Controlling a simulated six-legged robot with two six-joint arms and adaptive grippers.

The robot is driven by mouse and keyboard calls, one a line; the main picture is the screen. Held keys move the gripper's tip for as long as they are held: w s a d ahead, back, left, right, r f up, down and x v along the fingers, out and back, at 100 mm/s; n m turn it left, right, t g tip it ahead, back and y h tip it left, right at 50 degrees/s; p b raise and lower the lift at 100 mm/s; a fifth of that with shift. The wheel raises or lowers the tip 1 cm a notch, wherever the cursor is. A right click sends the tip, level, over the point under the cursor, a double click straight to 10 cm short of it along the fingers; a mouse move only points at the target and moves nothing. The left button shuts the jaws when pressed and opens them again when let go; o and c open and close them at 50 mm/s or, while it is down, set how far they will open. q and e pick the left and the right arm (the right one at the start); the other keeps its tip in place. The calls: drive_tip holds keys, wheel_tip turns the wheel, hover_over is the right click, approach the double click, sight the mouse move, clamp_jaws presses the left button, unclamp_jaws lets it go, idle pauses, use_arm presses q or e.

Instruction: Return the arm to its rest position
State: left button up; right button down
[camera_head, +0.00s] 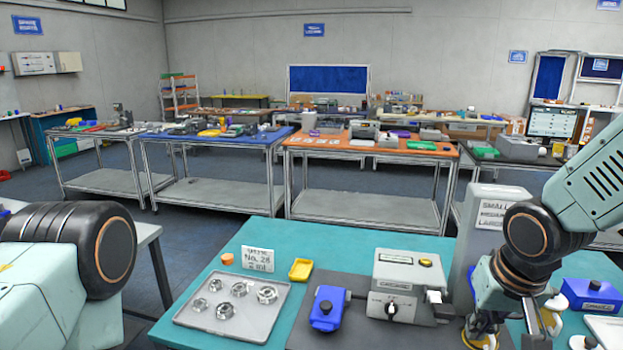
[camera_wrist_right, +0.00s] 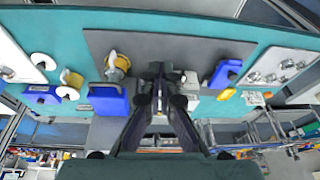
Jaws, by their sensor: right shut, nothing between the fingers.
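My right arm comes in from the right in the head view and bends down over the right part of the bench. My right gripper (camera_wrist_right: 158,78) shows in the wrist view with its dark fingers together and nothing between them. It is over the grey mat (camera_wrist_right: 205,32), between a yellow spool-like part (camera_wrist_right: 118,62) and a blue holder (camera_wrist_right: 226,74). In the head view the arm hides much of the gripper. Only a rounded joint of my left arm shows at the lower left; the left gripper is out of view.
A grey control box (camera_head: 400,275) and the blue holder (camera_head: 327,308) stand on the mat. A tall grey box (camera_head: 478,225) and a blue box (camera_head: 592,293) are near the arm.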

drive_tip(key=s+a+f+n+t+y+b, duration=0.15)
drive_tip(key=f+b, duration=0.35)
drive_tip(key=f, duration=0.7)
drive_tip(key=s+a+f+t+h+b, duration=0.15)
drive_tip(key=f+b, duration=0.35)
drive_tip(key=f, duration=0.8)
use_arm(q)
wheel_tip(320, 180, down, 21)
drive_tip(key=b, duration=1.1)
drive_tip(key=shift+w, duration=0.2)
use_arm(e)
drive_tip(key=s+f+g, duration=0.6)
drive_tip(key=s+f, duration=1.7)
drive_tip(key=f, duration=0.1)
drive_tip(key=shift+s+d, duration=0.15)
drive_tip(key=shift+s, duration=0.15)
